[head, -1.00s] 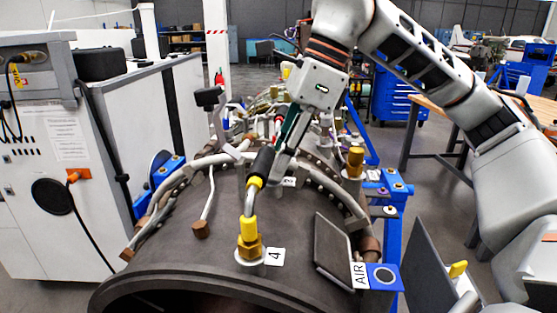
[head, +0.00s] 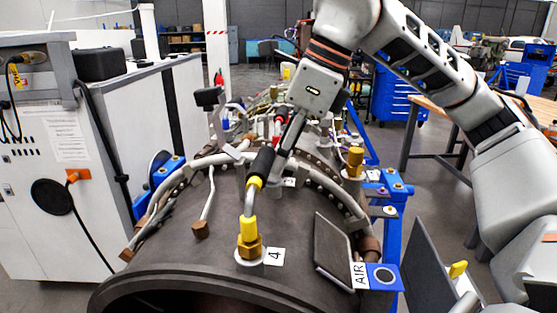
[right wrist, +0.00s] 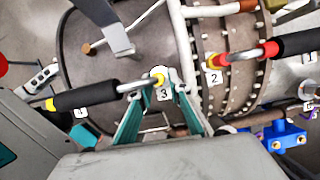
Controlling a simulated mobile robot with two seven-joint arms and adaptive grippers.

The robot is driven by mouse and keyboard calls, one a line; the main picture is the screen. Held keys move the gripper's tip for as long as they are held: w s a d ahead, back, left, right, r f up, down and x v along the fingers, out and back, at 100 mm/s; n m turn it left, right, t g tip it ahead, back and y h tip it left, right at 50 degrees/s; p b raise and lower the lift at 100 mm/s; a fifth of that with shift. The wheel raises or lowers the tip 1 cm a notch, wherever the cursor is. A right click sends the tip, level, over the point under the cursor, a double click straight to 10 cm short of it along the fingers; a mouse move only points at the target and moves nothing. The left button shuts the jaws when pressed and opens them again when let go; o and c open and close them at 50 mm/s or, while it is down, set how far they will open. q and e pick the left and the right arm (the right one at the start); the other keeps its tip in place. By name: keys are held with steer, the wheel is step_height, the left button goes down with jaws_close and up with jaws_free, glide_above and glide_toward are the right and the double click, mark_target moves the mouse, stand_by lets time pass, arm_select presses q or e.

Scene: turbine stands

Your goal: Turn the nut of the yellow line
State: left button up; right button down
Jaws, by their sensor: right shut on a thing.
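The yellow line is a short hose with a black sleeve (head: 262,161) and yellow ends. Its near end is a yellow collar on a brass nut (head: 249,246) at port 4, on top of the dark turbine casing (head: 180,240). Its far end reaches the yellow nut (right wrist: 158,79) at port 3 in the right wrist view. My right gripper (right wrist: 160,92) points down at port 3, with its teal fingers on either side of that nut, shut on it. In the head view the right gripper (head: 283,155) partly hides this nut behind the sleeve. My left gripper is not in view.
A red-ended line (right wrist: 240,55) at port 2 lies right of the fingers in the right wrist view. A grey bracket (right wrist: 115,38) rises close by. Pipes and a bolted flange surround port 3. A blue AIR block (head: 382,276) stands at front right.

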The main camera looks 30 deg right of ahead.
steer(key=c, duration=1.9)
jaws_free()
